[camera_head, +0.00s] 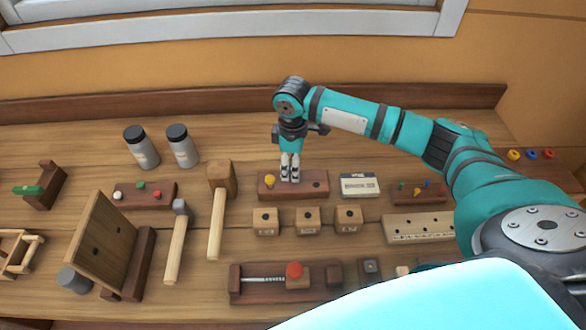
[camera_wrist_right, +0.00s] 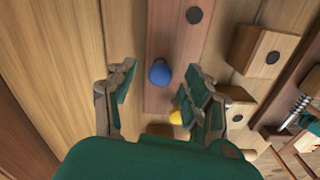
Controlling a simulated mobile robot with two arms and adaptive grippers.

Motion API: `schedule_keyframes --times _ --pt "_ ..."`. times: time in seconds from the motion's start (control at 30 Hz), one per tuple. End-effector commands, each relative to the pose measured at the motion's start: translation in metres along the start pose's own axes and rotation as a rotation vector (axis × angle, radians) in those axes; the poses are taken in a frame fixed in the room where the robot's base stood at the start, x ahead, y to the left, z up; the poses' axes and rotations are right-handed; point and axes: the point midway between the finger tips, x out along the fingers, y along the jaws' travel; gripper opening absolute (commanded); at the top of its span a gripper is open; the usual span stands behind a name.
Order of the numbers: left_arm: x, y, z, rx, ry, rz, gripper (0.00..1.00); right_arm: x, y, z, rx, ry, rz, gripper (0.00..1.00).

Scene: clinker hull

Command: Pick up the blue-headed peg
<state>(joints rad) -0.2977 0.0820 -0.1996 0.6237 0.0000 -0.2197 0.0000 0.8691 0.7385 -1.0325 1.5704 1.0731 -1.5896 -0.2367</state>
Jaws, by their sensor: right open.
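The blue-headed peg (camera_wrist_right: 160,72) stands in a reddish-brown block (camera_wrist_right: 166,35), seen from above in the right wrist view. In the head view the block (camera_head: 318,192) lies near the table's middle, and my gripper hides the peg. My right gripper (camera_head: 290,177) points down over the block, fingers open. In the right wrist view the fingers (camera_wrist_right: 158,88) are on either side of the blue head, with a gap visible on both sides. A yellow-headed peg (camera_head: 270,181) stands at the block's left; it also shows beside a finger in the wrist view (camera_wrist_right: 175,117). My left gripper is not in view.
Several wooden cubes (camera_head: 307,221) sit just in front of the block. A mallet (camera_head: 217,220) lies to its left and a labelled box (camera_head: 359,185) to its right. A vise-like fixture (camera_head: 262,281) lies nearer. Two dark-capped jars (camera_head: 181,147) stand behind left.

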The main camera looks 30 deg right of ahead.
Motion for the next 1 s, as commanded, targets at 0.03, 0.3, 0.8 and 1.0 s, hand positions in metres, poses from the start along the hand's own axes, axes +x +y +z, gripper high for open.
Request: schedule_keyframes --times 0.03,0.3,0.8,1.0 --pt "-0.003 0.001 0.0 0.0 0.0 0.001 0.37 0.006 -0.001 0.0 0.0 -0.002 -0.001 0.51" --pt "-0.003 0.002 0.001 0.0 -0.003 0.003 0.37 0.016 0.0 0.0 0.0 0.0 0.001 0.51" --pt "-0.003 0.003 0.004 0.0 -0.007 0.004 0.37 0.016 0.0 0.0 0.0 0.0 0.001 0.07" --pt "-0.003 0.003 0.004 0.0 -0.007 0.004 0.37 0.015 0.0 0.0 0.0 0.0 0.001 0.07"
